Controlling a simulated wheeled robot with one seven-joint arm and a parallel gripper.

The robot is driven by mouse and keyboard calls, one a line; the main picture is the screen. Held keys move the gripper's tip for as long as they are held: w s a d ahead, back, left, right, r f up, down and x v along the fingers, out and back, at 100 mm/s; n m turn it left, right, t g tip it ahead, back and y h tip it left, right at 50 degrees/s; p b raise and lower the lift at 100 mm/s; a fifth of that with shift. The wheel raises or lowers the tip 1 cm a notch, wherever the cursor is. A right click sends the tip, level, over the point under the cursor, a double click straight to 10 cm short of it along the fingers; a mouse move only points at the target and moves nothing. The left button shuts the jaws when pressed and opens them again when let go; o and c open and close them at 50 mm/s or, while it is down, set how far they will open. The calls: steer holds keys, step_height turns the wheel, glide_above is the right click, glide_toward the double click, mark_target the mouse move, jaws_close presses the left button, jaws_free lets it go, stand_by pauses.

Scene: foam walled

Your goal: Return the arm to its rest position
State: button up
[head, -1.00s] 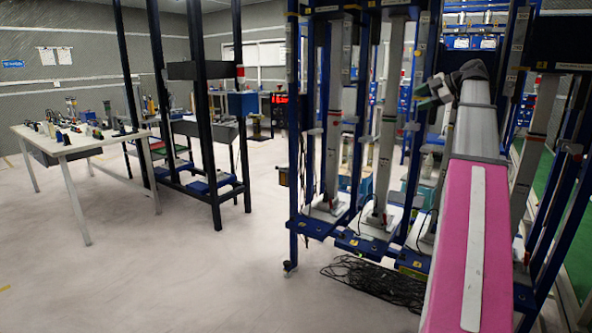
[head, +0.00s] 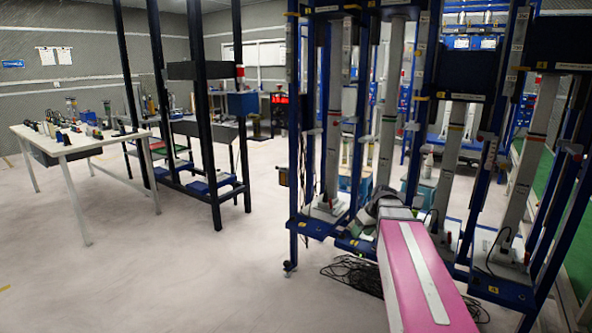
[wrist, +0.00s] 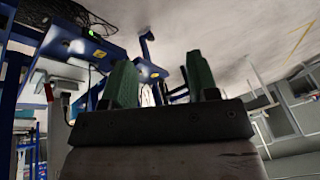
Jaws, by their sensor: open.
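My arm, with its pink and white link, reaches up from the bottom right of the head view. Its far end is low in front of the blue test racks. In the wrist view, my gripper (wrist: 160,88) shows two green fingers standing well apart. Nothing is between the fingers, so it is open and empty. In the head view my fingers cannot be made out clearly behind the arm.
Blue test racks (head: 310,130) stand close on the right, just beyond my arm. Black cables (head: 352,275) lie on the floor at their foot. A white table (head: 75,145) with small items is at the left. The floor (head: 160,270) at front left is clear.

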steer(key=s+a+f+m+g+h, duration=0.1)
steer(key=s+a+f+m, duration=0.1)
steer(key=s+f, duration=0.5)
steer(key=s+a+f+m+g+h, duration=0.1)
steer(key=s+a+f+m+h, duration=0.1)
steer(key=s+f, duration=0.5)
steer(key=shift+s+a+f+m+h, duration=0.25)
steer(key=shift+a+f+m, duration=0.3)
steer(key=shift+a+m, duration=0.35)
steer(key=shift+w, duration=0.1)
